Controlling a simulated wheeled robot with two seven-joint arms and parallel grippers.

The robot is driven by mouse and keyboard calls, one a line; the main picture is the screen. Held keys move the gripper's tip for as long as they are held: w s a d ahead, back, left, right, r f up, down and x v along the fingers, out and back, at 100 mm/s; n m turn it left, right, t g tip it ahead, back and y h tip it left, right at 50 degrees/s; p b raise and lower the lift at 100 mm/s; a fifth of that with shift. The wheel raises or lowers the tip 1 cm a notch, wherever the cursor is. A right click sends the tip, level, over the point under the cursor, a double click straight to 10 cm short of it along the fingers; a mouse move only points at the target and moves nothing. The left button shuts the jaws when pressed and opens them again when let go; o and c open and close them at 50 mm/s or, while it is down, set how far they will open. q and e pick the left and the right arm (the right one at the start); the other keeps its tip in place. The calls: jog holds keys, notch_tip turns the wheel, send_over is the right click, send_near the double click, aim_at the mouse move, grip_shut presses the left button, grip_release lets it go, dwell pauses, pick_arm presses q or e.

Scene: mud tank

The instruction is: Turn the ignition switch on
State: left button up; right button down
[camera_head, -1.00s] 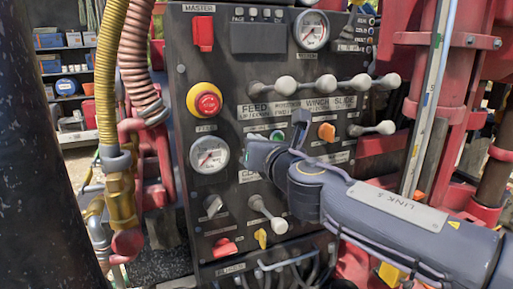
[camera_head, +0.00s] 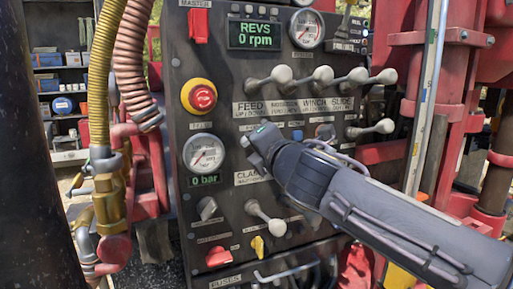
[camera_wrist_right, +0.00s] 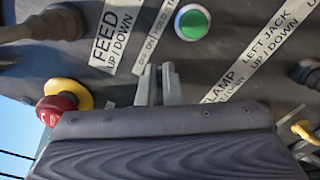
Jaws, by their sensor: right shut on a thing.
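The black control panel (camera_head: 225,75) fills the middle of the head view. My right gripper (camera_head: 248,147) reaches in from the right to the panel, right of the lower gauge. In the right wrist view its two fingers (camera_wrist_right: 158,85) are close together against the panel, shut on the ignition switch, below a label (camera_wrist_right: 153,35) reading ON and HOLD START. The switch itself is hidden by the fingers. A green button (camera_wrist_right: 192,22) is beside them. The REVS display (camera_head: 254,34) is lit and reads 0 rpm. My left gripper is not in view.
A red emergency stop (camera_head: 202,97) on a yellow base is left of the gripper. Several grey levers (camera_head: 322,75) stick out above it. A gauge (camera_head: 205,153), a lower lever (camera_head: 274,224) and a yellow knob (camera_head: 257,246) are nearby. Hoses (camera_head: 137,60) hang on the left.

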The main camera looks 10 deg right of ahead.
jog(key=shift+f+m, duration=0.1)
jog(key=shift+m, duration=0.2)
dwell(0.4)
jog(key=c, duration=1.6)
grip_release()
jog(key=s+d+b, duration=0.1)
jog(key=s, duration=0.6)
jog(key=shift+s+d, duration=0.25)
jog(key=shift+s, duration=0.05)
